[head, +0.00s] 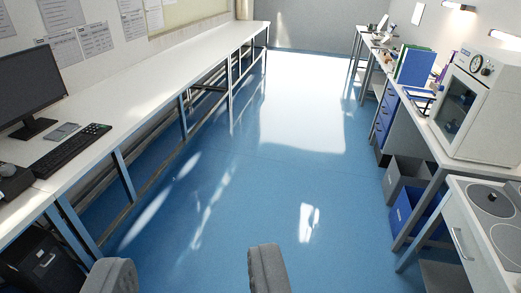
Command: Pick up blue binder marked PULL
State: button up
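A blue binder (415,67) stands upright on the right-hand bench, towards the middle of its length. A green edge shows along its top and side, perhaps a second binder against it. No PULL marking can be read at this size. My gripper (188,274) shows at the bottom edge as two grey fingers set wide apart. It is open with only blue floor seen between the fingers. It is far from the binder, which lies well ahead and to the right.
A white oven-like cabinet (478,105) stands nearer than the binder on the right bench (427,137). A hotplate unit (490,225) and storage bins (405,180) are at the right. A long bench (150,75) with monitor and keyboard (70,147) runs left. The floor (240,190) between is clear.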

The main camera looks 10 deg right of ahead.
aim_at(416, 66)
jog(key=u, duration=0.15)
jog(key=i, duration=4.15)
jog(key=z, duration=0.9)
jog(key=i, duration=1.25)
jog(key=z, duration=1)
jog(key=i, duration=1.2)
jog(key=z, duration=0.5)
